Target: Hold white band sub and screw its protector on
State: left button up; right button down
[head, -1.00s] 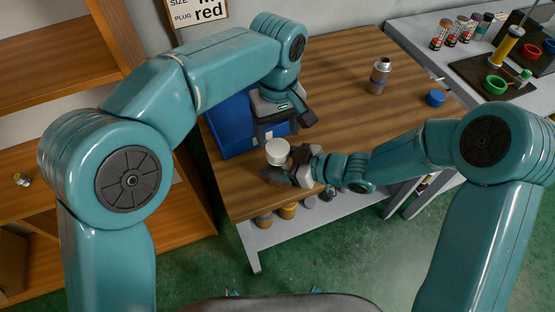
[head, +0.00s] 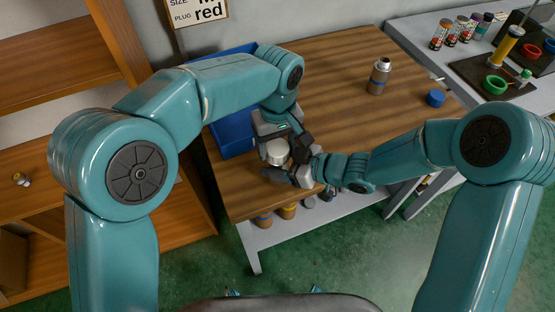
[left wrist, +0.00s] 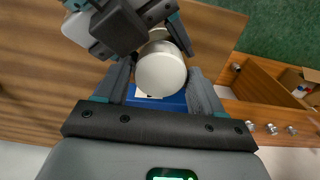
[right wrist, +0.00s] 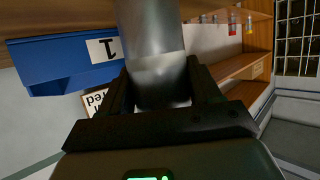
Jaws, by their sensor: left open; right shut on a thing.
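My right gripper (right wrist: 158,95) is shut on a grey metal cylinder, the sub (right wrist: 152,40), above the table's front left. A white round protector (head: 277,152) sits at the upper end of the held sub. How far it is threaded on cannot be told. My left gripper (head: 283,148) is open, with its fingers at either side of the protector. In the left wrist view the protector (left wrist: 161,70) lies between the left fingers (left wrist: 160,85), with small gaps beside it. The right gripper's fingers (left wrist: 120,25) show just beyond.
A blue bin (head: 236,135) stands on the wooden table (head: 330,65) behind the left gripper. A brown-banded metal sub (head: 379,76) and a blue cap (head: 436,98) stand at the right. A grey bench (head: 415,33) holds several tubes. Wooden shelves (head: 60,75) are at the left.

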pick_arm(q)
jog(key=shift+f, duration=0.4)
jog(key=c, duration=0.7)
jog(key=o, duration=1)
jog(key=shift+r, duration=2.3)
